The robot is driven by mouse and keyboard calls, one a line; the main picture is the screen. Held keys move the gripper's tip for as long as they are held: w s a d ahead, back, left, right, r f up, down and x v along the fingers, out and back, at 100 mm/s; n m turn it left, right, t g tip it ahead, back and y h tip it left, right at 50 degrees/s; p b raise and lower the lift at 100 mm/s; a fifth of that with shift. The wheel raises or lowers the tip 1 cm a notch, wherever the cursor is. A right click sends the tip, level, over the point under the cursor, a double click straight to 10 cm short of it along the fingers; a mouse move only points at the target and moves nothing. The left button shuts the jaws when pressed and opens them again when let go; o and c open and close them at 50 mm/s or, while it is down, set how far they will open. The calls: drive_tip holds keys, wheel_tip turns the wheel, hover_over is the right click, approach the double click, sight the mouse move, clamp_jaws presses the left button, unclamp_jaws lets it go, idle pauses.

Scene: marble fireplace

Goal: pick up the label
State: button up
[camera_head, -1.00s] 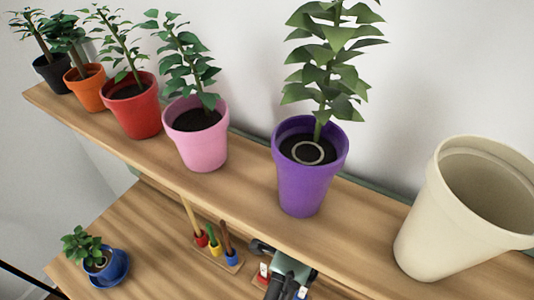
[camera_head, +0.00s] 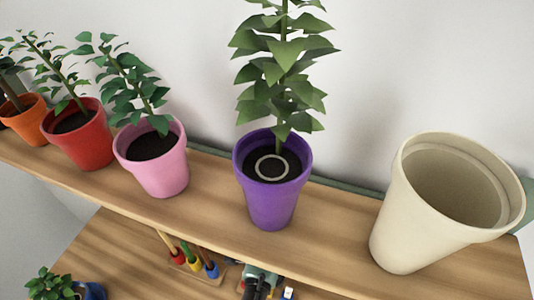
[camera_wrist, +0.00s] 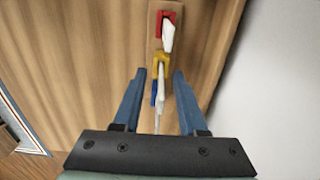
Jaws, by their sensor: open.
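One white label (camera_wrist: 168,40) is at the red slot, beyond my fingertips. Another white label (camera_wrist: 161,82) is by the yellow and blue slots, between the fingers. My gripper (camera_wrist: 159,76) is open, with one blue finger on each side of that label. I cannot tell whether either finger touches it. In the head view my arm end shows at the bottom edge, next to a small white label (camera_head: 288,293); the fingers are hidden there.
A shelf (camera_head: 330,225) above the table holds a purple pot (camera_head: 270,205), a pink pot (camera_head: 158,178), a red pot (camera_head: 85,145), an orange pot (camera_head: 33,125) and an empty cream pot (camera_head: 410,225). A tool rack (camera_head: 195,265) and a blue potted plant (camera_head: 90,291) are on the lower table.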

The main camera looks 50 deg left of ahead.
clamp_jaws()
drive_tip(key=shift+r, duration=0.1)
idle(0.4)
